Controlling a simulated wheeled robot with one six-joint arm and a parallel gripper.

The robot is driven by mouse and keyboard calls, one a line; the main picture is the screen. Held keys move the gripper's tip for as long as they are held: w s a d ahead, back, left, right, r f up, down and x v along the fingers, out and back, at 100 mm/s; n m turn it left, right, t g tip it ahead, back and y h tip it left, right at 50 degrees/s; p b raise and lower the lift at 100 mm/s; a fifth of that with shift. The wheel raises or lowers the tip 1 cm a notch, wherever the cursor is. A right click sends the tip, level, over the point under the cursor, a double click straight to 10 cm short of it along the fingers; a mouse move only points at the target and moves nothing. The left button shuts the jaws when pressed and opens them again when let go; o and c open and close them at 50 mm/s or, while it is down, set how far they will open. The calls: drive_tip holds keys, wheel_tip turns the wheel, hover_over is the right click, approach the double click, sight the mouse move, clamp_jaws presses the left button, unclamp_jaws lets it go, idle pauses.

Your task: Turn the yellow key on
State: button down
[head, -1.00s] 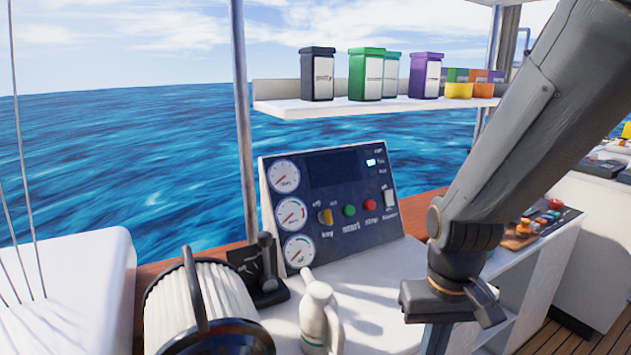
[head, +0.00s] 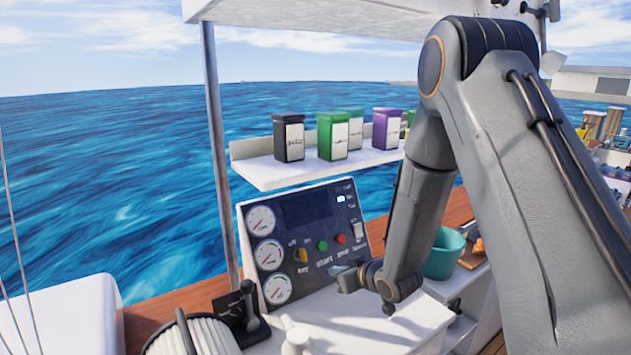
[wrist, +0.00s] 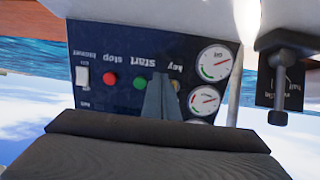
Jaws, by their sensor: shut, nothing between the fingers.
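The yellow key (head: 301,255) is a small round knob on the dark control panel (head: 305,212), above the label "key" and below small off and on marks. Which mark it points to is too small to tell. My gripper (head: 345,279) is in front of the panel's lower right, apart from the key. In the wrist view, which shows the panel upside down, the shut, empty fingers (wrist: 160,92) point toward the panel and overlap the key area. Only a bit of the key (wrist: 176,85) shows beside them.
The green start button (head: 322,246) and red stop button (head: 341,239) sit right of the key, with a white switch (head: 359,231) beyond. Gauges (head: 268,254) line the left side. A black lever (head: 248,300) stands at lower left. A shelf (head: 262,172) with canisters hangs above.

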sight(303, 255)
drive_tip(key=w+a+f+y+b, duration=0.1)
drive_tip(key=w+a+f+b, duration=0.1)
drive_tip(key=w+a, duration=0.3)
drive_tip(key=shift+w+a+n+b, duration=0.3)
drive_tip(key=shift+a+b, duration=0.15)
drive_tip(key=shift+b, duration=0.15)
drive_tip(key=shift+a+r, duration=0.1)
idle(0.8)
drive_tip(key=shift+s+a, duration=0.5)
drive_tip(key=shift+a, duration=0.1)
drive_tip(key=shift+s+a, duration=0.2)
drive_tip(key=shift+a, duration=0.05)
drive_tip(key=shift+s+a, duration=0.15)
drive_tip(key=shift+a, duration=0.15)
idle(0.6)
